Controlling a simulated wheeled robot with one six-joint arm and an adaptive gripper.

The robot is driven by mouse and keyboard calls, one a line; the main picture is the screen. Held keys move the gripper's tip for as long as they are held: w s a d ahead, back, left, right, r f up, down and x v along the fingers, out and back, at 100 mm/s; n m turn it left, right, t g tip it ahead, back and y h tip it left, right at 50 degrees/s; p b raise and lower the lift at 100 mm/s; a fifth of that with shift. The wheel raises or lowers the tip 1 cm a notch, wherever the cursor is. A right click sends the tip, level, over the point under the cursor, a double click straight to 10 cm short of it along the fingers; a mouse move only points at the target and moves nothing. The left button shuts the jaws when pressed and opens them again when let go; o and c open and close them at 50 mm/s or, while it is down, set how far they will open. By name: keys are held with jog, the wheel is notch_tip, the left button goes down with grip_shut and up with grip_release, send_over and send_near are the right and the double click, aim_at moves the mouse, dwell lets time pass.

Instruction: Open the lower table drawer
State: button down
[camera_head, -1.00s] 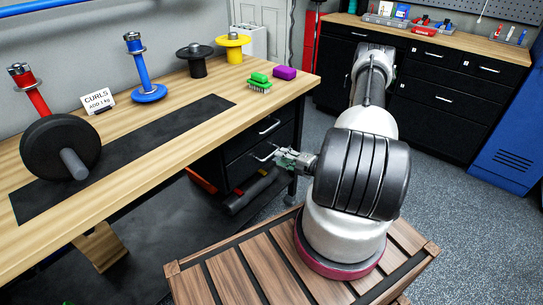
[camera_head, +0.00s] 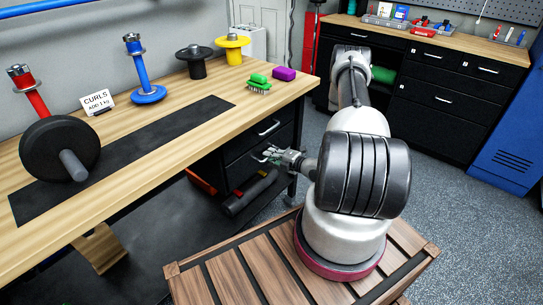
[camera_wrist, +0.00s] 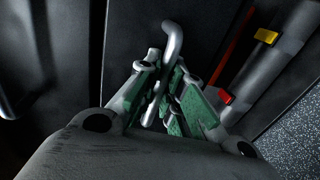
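The black drawer unit hangs under the right end of the wooden table (camera_head: 190,112). Its upper drawer handle (camera_head: 269,127) is a bare silver bar, also seen at the left of the wrist view (camera_wrist: 8,103). The lower drawer (camera_head: 238,170) is below it, and its front looks closed. Its silver handle (camera_wrist: 172,42) runs between my fingers in the wrist view. My gripper (camera_wrist: 164,85), with green finger pads, is closed in around this handle, with fingertips close on both sides. In the head view my gripper (camera_head: 275,154) is at the lower drawer's front; the handle there is mostly hidden.
A dark roller (camera_head: 250,192) with red and yellow parts lies low beneath the drawers. A table leg (camera_head: 292,187) stands near my gripper. My slatted wooden base is close in front. Speckled floor to the right is clear, before black cabinets (camera_head: 440,110) and a blue locker (camera_head: 510,140).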

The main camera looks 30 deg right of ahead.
jog(key=shift+s, duration=0.1)
jog(key=f+v, duration=0.2)
jog(key=v, duration=1)
jog(key=s+f+v, duration=0.1)
jog(key=f+v, duration=0.2)
jog(key=v, duration=1)
jog(key=shift+s+d, duration=0.15)
jog(key=shift+s, duration=0.05)
jog(key=shift+f, duration=0.15)
jog(key=c, duration=1.5)
grip_release()
jog(key=shift+c, duration=0.2)
jog(key=v, duration=1.2)
